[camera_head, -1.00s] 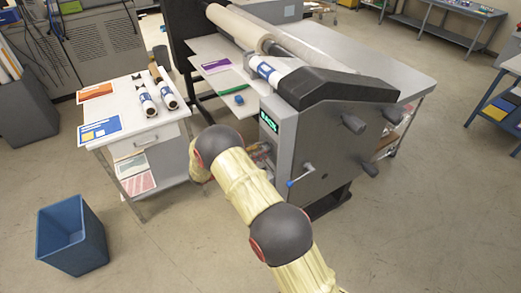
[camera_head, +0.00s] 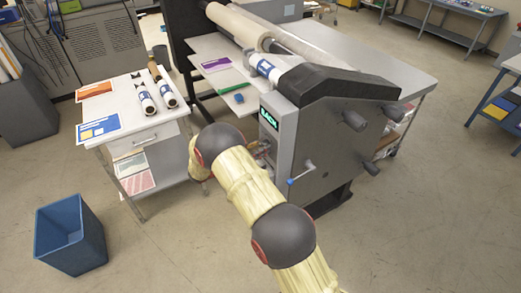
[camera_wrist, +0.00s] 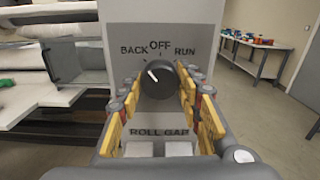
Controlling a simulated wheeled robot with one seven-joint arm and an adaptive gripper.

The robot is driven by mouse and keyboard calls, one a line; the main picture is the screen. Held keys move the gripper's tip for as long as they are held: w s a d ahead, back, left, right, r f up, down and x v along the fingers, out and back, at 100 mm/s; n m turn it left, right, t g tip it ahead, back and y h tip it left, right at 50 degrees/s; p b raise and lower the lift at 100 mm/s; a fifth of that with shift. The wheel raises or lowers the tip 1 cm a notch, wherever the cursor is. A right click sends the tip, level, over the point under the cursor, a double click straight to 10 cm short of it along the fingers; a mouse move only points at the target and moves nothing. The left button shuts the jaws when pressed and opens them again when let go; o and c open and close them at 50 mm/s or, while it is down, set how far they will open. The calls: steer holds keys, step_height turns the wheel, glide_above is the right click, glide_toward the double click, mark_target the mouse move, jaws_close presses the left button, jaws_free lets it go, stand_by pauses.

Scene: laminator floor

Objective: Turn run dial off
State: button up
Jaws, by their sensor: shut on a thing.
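The run dial (camera_wrist: 158,80) is a round black knob with a white pointer line on a grey panel (camera_wrist: 195,45). The labels BACK, OFF and RUN run above it from left to right. The white line points up and to the left, toward the BACK side. My gripper (camera_wrist: 158,92) has its yellow and red fingers shut on the dial, one on each side. In the head view the gripper is mostly hidden by my arm beside the laminator (camera_head: 325,140). A green-lit display (camera_head: 268,117) there reads BACK.
ROLL GAP with two pale buttons (camera_wrist: 178,149) lies below the dial. A blue-handled crank (camera_head: 300,176) sticks out of the machine's side. A side table (camera_head: 135,105) with rolls stands left, and a blue bin (camera_head: 70,235) stands on open floor.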

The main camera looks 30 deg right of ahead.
steer(key=shift+m+b, duration=3.5)
steer(key=shift+b, duration=0.05)
steer(key=o, duration=1.2)
steer(key=shift+c, duration=0.2)
steer(key=a, duration=1.2)
steer(key=shift+s, duration=0.15)
